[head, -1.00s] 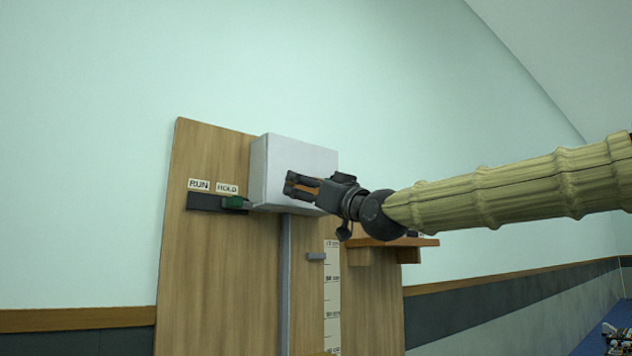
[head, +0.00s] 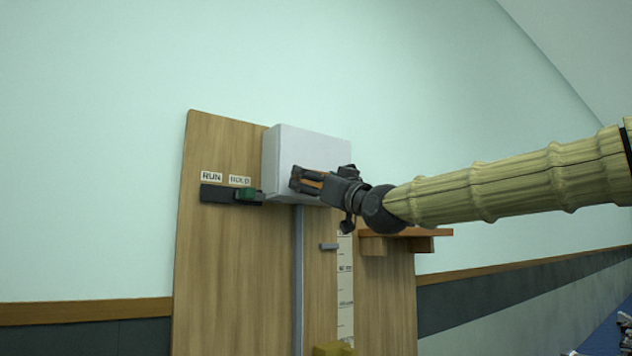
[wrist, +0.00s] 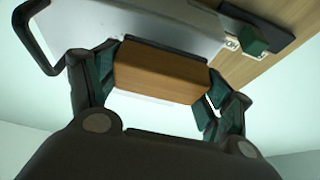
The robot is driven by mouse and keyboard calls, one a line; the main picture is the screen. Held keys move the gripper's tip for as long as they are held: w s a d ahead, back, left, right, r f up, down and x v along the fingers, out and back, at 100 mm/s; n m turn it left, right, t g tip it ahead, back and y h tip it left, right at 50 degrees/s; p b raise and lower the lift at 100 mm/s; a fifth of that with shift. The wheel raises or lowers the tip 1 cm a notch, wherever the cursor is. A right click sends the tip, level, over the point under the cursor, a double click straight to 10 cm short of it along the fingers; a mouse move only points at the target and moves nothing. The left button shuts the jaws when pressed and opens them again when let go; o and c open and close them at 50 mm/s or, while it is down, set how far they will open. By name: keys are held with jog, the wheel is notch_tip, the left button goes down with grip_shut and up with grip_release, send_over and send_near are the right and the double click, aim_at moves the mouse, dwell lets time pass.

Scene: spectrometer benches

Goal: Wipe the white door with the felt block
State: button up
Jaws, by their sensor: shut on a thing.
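The white door (head: 325,150) is the front of a pale box fixed high on a wooden board. My gripper (head: 299,181) is in front of the door's lower part, left of its middle. It is shut on the felt block (wrist: 160,72), which has an orange-brown wooden body and a dark layer on its far side. In the head view only a sliver of the block shows between the fingers. In the wrist view the door's pale face (wrist: 165,22) lies beyond the block. I cannot tell whether the felt touches it.
A black handle (wrist: 35,42) shows at the left in the wrist view. A green slider (head: 247,194) sits on a dark track by the RUN and HOLD labels, left of the box. A wooden shelf (head: 425,233) juts out at right, below my wrist.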

jog(key=shift+w+a, duration=0.55)
jog(key=shift+w, duration=0.2)
dwell(0.7)
jog(key=shift+d+p, duration=0.15)
jog(key=shift+p, duration=0.15)
jog(key=shift+w+d+p, duration=0.25)
jog(key=shift+w+d, duration=0.35)
jog(key=shift+d, duration=0.2)
jog(key=shift+w+d+p, duration=0.2)
jog(key=shift+w+d, duration=0.35)
jog(key=shift+d, duration=0.25)
jog(key=w+d+p, duration=0.1)
jog(key=w+d, duration=0.1)
jog(key=shift+d+r+p, duration=0.2)
jog(key=shift+d+p, duration=0.1)
jog(key=shift+p, duration=0.05)
